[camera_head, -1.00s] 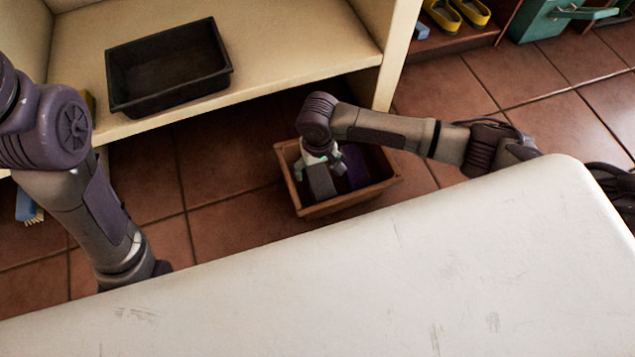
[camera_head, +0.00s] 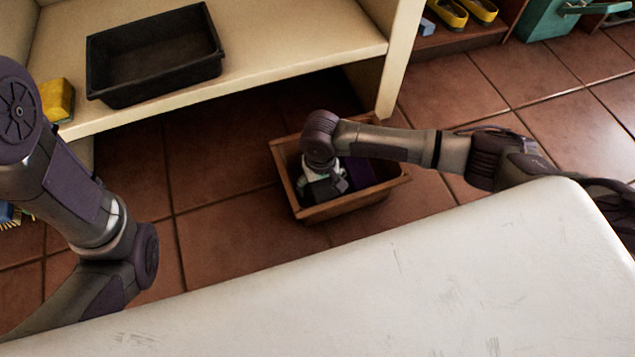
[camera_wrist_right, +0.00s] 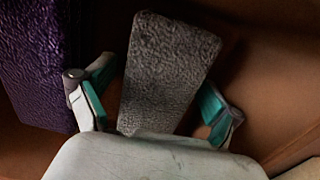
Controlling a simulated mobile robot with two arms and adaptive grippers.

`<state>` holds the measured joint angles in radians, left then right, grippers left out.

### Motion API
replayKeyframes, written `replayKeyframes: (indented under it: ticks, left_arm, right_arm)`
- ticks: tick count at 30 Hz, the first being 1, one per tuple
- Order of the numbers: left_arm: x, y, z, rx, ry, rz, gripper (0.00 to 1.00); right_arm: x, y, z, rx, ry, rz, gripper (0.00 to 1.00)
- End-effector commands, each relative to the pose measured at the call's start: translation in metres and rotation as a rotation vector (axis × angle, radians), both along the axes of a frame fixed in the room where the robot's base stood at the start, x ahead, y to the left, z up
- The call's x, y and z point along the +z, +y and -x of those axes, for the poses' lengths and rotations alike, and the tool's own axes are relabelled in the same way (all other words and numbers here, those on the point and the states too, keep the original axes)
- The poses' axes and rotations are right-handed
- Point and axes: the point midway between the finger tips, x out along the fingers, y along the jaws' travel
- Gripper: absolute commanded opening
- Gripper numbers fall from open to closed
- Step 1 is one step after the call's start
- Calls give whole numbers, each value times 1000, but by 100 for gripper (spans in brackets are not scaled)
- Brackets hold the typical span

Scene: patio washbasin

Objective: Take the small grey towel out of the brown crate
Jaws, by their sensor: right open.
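The brown crate (camera_head: 345,209) stands on the tiled floor below the shelf. My right gripper (camera_head: 330,186) reaches down into it, and the arm hides part of the inside. In the right wrist view the small grey towel (camera_wrist_right: 170,72) is a folded, rough-textured slab. My right gripper (camera_wrist_right: 152,105) is open, with one green-padded finger on each side of the towel; I cannot tell whether they touch it. A purple textured thing (camera_wrist_right: 32,62) lies beside the left finger, and also shows in the crate in the head view (camera_head: 360,172). My left gripper is out of view.
A white tabletop (camera_head: 400,275) fills the foreground, between me and the crate. A cream shelf (camera_head: 270,60) behind holds a black tray (camera_head: 155,60) and a yellow sponge (camera_head: 57,100). Its upright panel stands close behind the crate.

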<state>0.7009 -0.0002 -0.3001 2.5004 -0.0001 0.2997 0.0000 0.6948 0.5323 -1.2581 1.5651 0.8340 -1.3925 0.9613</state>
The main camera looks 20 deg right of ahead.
Motion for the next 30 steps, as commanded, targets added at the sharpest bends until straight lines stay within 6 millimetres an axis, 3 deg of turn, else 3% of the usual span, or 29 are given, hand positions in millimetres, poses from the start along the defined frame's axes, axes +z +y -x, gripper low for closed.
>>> replayKeyframes:
  ticks: [5,18,30]
  left_arm:
    - [1,0,0,0,0,0,40]
    - [1,0,0,0,-1,-1,40]
    - [11,0,0,0,0,-1,40]
  right_arm:
    - [1,0,0,0,0,0,92]
    - [1,0,0,0,0,0,20]
    - [12,0,0,0,-1,-1,20]
